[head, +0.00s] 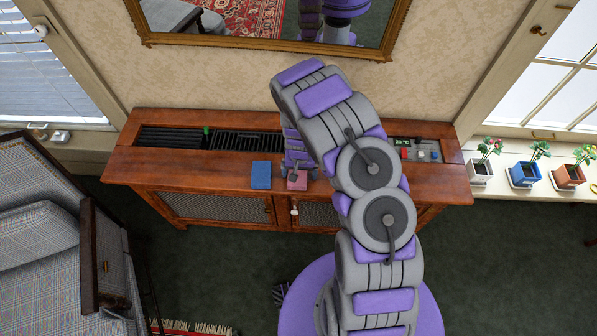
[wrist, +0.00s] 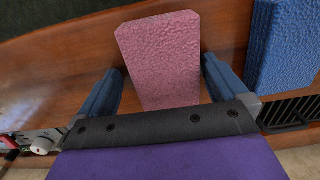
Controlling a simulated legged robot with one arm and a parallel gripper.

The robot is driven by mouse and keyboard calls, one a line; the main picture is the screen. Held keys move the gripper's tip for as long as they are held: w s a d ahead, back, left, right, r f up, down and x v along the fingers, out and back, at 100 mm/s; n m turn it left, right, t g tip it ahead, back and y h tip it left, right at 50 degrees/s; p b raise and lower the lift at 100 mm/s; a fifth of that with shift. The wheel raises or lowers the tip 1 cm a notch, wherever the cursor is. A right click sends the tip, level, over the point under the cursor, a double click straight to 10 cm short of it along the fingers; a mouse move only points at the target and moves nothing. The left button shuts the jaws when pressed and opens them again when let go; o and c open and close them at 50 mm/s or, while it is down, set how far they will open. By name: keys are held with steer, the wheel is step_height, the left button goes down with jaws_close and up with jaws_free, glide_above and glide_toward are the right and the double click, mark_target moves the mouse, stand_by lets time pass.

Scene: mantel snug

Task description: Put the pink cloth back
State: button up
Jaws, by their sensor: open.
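The pink cloth (wrist: 160,58) lies flat as a folded, textured rectangle on the wooden cabinet top; in the head view (head: 297,180) it is partly hidden by my arm. My gripper (wrist: 162,85) is open, with one blue finger on each side of the cloth's near part in the wrist view. I cannot tell whether the fingers touch it. A blue cloth (head: 261,175) lies just left of it in the head view, and it also shows at the right of the wrist view (wrist: 283,45).
The wooden cabinet (head: 225,167) has dark vent slots (head: 246,141) along its back and a control panel (head: 417,150) at right. Potted plants (head: 525,174) stand on the right sill. A plaid armchair (head: 45,230) is at left. A mirror (head: 270,30) hangs above.

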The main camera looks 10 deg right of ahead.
step_height(320, 180, up, 13)
steer(key=p, duration=0.3)
step_height(320, 180, up, 13)
glide_above(299, 173)
steer(key=s, duration=0.6)
steer(key=s+r+n, duration=0.1)
steer(key=s+r, duration=0.4)
steer(key=s, duration=0.4)
steer(key=s+r+n+g, duration=0.1)
steer(key=s+r, duration=0.5)
steer(key=s, duration=0.4)
steer(key=s+r+n, duration=0.1)
steer(key=s+r, duration=0.4)
steer(key=s, duration=0.4)
steer(key=shift+s+r+n+g, duration=0.2)
steer(key=shift+r+n+g, duration=0.1)
steer(key=shift+r+g, duration=0.1)
